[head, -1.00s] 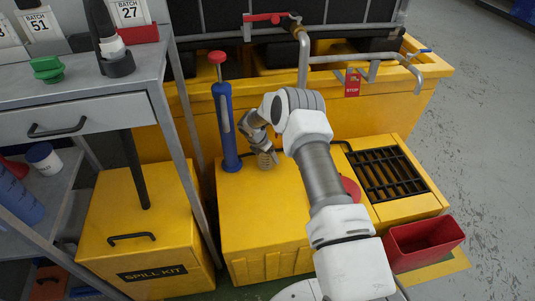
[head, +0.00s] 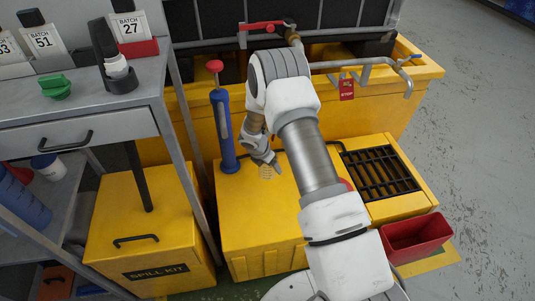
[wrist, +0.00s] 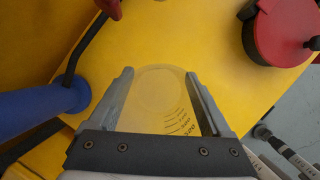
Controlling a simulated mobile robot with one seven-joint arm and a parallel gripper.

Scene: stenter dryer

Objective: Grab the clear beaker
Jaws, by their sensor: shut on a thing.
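The clear beaker (wrist: 163,100) is between my gripper's two fingers in the wrist view, with dark volume marks on its right side. My gripper (wrist: 159,73) is shut on it, with one finger on each side. In the head view the beaker (head: 266,171) shows faintly below my gripper (head: 268,159), over the yellow box top (head: 245,205), just right of the blue pump. Whether its base touches the box top cannot be told. It is see-through, so its edges are hard to make out.
The blue pump (head: 223,130) with a red knob stands close left of my gripper. A red round cap (wrist: 282,28) is at the upper right in the wrist view. A black grate (head: 380,173) and red bin (head: 415,235) lie right. Pipes (head: 365,66) run behind.

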